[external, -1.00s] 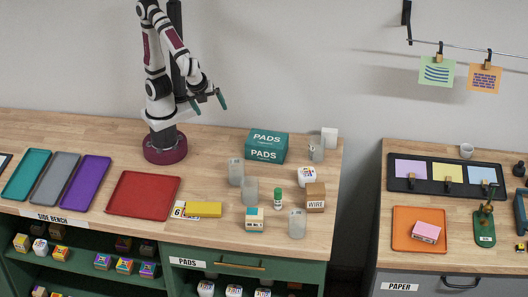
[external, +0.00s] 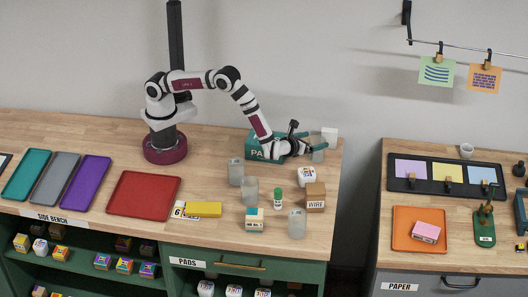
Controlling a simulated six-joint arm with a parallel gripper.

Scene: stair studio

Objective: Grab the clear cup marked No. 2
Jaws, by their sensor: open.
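Several clear, frosted cups stand on the wooden bench. One cup (external: 317,156) is at the back right, one (external: 236,172) is left of the middle, one (external: 251,189) is just in front of that, and one (external: 297,224) is near the front edge. Their number marks are too small to read, so I cannot tell which is No. 2. My gripper (external: 323,140) is open at the back-right cup, its teal fingers reaching right at the height of the cup's upper part. The fingers partly hide this cup, and I cannot tell whether they touch it.
A teal PADS box (external: 262,146) stands behind my forearm. A white block (external: 330,134), a labelled white cube (external: 307,175), a brown WIRE box (external: 315,196), a green-capped bottle (external: 278,198) and a small teal-and-white carton (external: 254,219) crowd the area. A red tray (external: 144,195) lies left.

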